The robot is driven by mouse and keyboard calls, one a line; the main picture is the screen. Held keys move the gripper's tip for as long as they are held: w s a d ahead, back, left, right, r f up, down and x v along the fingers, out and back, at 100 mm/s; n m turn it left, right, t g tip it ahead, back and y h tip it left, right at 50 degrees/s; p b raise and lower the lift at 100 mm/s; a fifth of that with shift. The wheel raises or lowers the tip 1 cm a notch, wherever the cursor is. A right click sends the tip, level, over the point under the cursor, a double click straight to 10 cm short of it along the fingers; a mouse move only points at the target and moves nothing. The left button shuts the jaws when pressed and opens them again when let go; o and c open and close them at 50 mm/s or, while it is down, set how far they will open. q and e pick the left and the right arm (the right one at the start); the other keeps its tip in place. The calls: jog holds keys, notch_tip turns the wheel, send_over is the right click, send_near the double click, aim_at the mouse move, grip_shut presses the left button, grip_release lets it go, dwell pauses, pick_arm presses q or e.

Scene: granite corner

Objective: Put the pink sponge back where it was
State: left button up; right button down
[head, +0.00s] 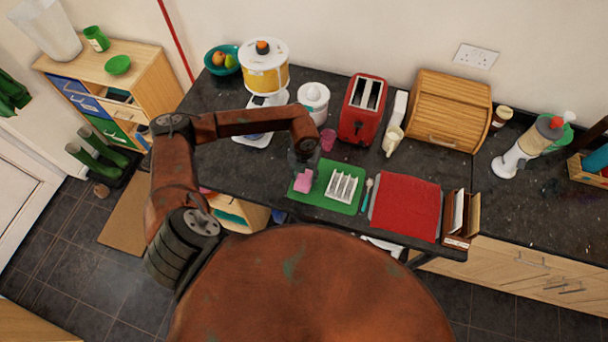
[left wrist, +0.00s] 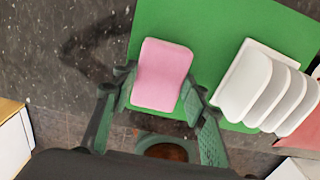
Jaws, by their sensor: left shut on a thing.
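The pink sponge (head: 303,183) is at the left end of the green mat (head: 327,204), beside a white slotted rack (head: 342,187). My left gripper (head: 304,174) reaches down from above and is shut on the sponge. In the left wrist view the sponge (left wrist: 162,75) sits between the two fingers of the gripper (left wrist: 160,88), over the mat's left edge (left wrist: 180,22), with the white rack (left wrist: 270,88) apart to its right. I cannot tell whether the sponge touches the mat. My right gripper is not in view.
A pink cup (head: 328,139) stands just behind the mat. A blue-handled utensil (head: 367,194) and a red cloth (head: 407,208) lie to its right. A red toaster (head: 362,110) and a white canister (head: 313,101) stand behind. Dark counter left of the mat is clear.

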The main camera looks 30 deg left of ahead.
aim_at(304, 179)
pick_arm(q)
jog(key=shift+f, duration=0.1)
jog(key=o, duration=0.6)
jog(key=shift+f, duration=0.1)
jog(key=o, duration=0.5)
jog(key=shift+r, duration=0.2)
notch_tip(304, 179, up, 12)
jog(key=b, duration=0.2)
jog(key=shift+b, duration=0.35)
